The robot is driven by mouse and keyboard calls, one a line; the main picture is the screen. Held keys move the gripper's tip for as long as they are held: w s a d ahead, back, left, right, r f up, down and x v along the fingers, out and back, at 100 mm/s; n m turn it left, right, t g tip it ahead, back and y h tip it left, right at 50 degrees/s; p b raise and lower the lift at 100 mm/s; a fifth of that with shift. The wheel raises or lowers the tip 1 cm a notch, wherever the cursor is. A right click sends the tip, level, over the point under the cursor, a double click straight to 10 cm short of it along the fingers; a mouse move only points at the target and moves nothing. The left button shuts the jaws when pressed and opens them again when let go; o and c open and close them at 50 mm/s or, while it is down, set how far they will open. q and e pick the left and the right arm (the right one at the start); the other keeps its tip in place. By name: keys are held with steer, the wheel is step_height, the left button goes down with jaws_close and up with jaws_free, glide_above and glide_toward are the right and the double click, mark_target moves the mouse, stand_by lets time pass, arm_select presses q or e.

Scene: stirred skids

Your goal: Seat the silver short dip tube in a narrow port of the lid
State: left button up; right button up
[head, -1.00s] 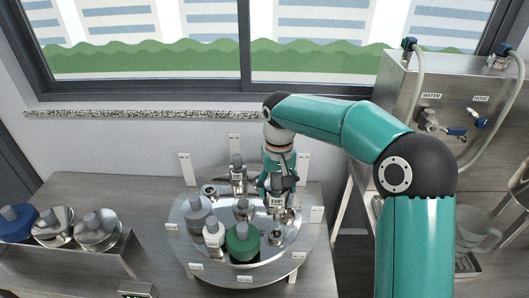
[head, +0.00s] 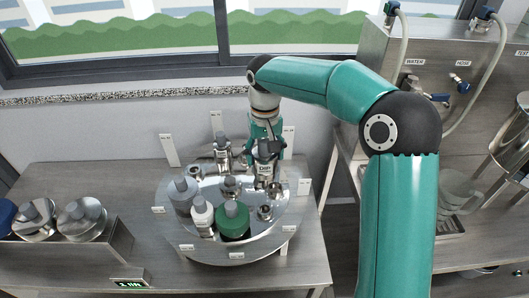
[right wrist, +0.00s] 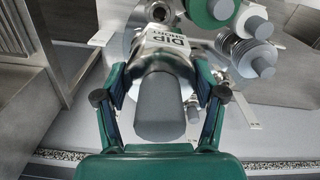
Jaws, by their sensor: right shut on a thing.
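My right gripper (head: 266,148) is shut on the silver short dip tube (head: 264,172), which bears a "DIP SHORT" label and a grey top. It is upright over the back right of the round steel lid (head: 238,250). In the right wrist view my gripper (right wrist: 161,96) has its fingers on both sides of the tube's grey top (right wrist: 165,108), with the label beyond. I cannot tell whether the tube's lower end is inside a port. Small open ports show at the right (head: 276,188) and front right (head: 265,212). My left gripper is out of view.
The lid also carries a green-capped fitting (head: 233,218), a white one (head: 202,214), a grey one (head: 182,195) and another labelled dip fitting (head: 222,150) at the back. Steel capped parts (head: 80,220) stand on a rack at left. A steel water panel (head: 400,75) stands at right.

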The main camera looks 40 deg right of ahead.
step_height(320, 180, down, 16)
steer(key=b, duration=1.1)
stand_by(1.5)
steer(key=shift+f+b, duration=0.2)
steer(key=shift+b, duration=0.2)
stand_by(0.3)
steer(key=shift+f+b, duration=0.9)
steer(key=shift+f, duration=0.55)
steer(key=o, duration=1.4)
step_height(320, 180, up, 12)
